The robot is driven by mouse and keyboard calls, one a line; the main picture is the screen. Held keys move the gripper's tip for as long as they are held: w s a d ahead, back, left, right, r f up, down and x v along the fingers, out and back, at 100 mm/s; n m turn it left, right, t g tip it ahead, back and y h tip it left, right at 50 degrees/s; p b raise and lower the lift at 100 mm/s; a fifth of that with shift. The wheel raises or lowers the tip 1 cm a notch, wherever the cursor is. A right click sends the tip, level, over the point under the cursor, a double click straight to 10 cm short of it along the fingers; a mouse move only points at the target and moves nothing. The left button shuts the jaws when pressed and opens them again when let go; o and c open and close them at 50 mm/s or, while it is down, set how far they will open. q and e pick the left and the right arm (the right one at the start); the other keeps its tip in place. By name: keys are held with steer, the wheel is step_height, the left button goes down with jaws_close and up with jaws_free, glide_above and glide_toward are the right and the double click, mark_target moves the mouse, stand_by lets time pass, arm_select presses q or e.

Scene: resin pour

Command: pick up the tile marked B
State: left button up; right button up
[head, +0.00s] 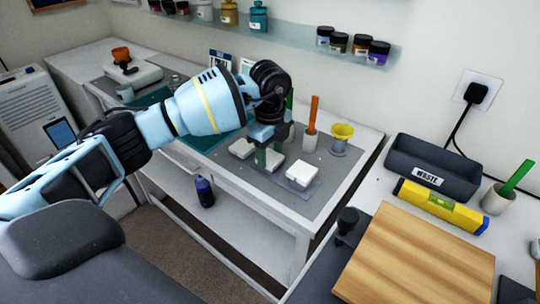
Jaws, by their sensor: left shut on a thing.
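Three small white tiles lie in a row on the grey mat of the side table: a left tile (241,148), a middle tile (274,163) and a right tile (302,173). I cannot read any letter on them, so which is B does not show. My left gripper (267,149) points down at the middle tile, shut on it as far as I can see. The fingers and a green part hide some of that tile. The right tile sits on a clear bluish sheet (287,184). My right gripper is not in view.
Behind the tiles stand a cup with an orange stick (312,118) and a yellow funnel-topped cup (342,135). At right are a waste bin (428,165), a yellow level (440,206) and a wooden board (415,258). A shelf of jars (300,35) runs above.

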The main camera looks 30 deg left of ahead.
mark_target(270, 157)
arm_select(q)
steer(key=shift+r, duration=0.15)
steer(key=shift+r, duration=0.65)
step_height(270, 157, up, 2)
steer(key=shift+r, duration=0.15)
steer(key=s+a+r, duration=0.1)
steer(key=s+a, duration=0.9)
steer(key=s, duration=0.2)
steer(key=shift+a+b, duration=0.15)
steer(key=shift+b, duration=0.15)
steer(key=shift+r, duration=0.1)
